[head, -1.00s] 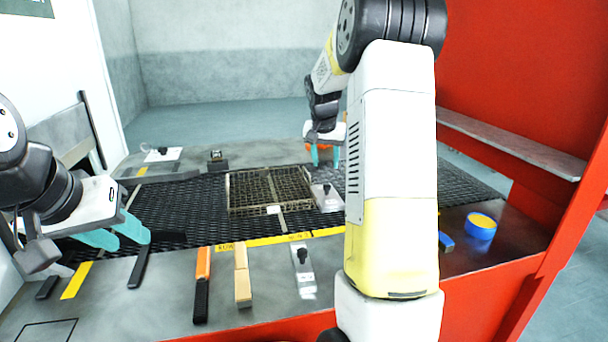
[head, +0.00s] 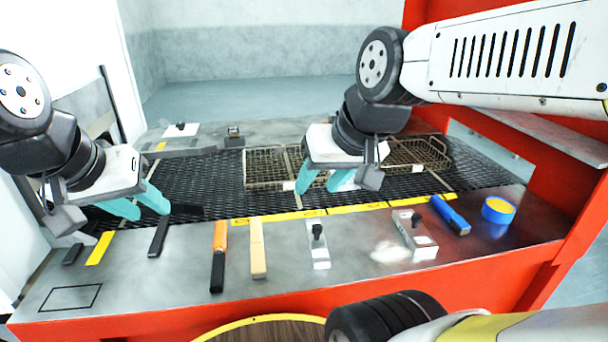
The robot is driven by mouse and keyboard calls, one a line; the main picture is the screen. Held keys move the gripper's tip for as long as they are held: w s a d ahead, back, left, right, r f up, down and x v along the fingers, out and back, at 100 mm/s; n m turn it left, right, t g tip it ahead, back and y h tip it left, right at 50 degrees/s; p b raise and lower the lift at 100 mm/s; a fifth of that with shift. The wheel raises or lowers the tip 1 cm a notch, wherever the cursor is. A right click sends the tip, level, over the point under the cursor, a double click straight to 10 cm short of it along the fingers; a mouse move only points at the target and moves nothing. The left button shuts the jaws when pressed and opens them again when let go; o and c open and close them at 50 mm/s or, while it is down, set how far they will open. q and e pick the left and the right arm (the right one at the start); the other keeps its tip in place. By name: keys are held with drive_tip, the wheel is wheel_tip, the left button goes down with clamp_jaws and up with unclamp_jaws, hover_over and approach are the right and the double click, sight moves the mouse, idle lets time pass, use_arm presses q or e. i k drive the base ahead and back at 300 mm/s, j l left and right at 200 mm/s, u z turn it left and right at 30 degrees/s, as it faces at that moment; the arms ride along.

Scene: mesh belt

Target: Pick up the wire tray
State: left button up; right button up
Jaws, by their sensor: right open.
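One brown wire tray (head: 262,171) lies on the black mesh belt (head: 215,185) near the middle of the head view. A second wire tray (head: 428,152) lies further right on the belt, partly hidden by my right gripper and arm. My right gripper (head: 324,184) is open and empty, with teal fingers pointing down in front of the belt trays, at the right end of the first tray. My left gripper (head: 138,206) has its teal fingers apart and empty, over the left part of the belt, well away from both trays.
On the near grey ledge lie an orange-and-black tool (head: 219,255), a wooden block (head: 258,248), metal clamp-like pieces (head: 317,245), a blue tool (head: 450,215) and a blue tape roll (head: 497,210). A red frame (head: 555,200) stands at the right.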

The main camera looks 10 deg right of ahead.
sight(415, 167)
drive_tip(key=z, duration=1.3)
